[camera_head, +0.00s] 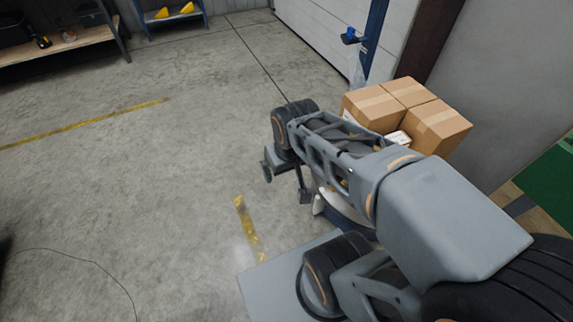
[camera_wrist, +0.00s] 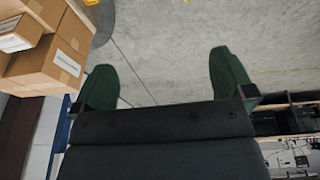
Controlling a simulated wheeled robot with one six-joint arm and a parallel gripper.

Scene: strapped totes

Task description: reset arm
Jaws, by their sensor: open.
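My arm reaches forward in the head view, and my gripper (camera_head: 284,190) is at its far end, above the concrete floor. In the wrist view my gripper (camera_wrist: 166,85) shows two green fingers spread wide apart. Nothing is between them except the view of the bare floor. The fingers touch no object that I can see.
Cardboard boxes (camera_head: 436,123) stand stacked right of my arm, and boxes also show at the wrist view's upper left (camera_wrist: 48,62). A workbench (camera_head: 62,47) and a blue shelf (camera_head: 172,14) stand at the back left. The floor (camera_head: 130,170) on the left is clear.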

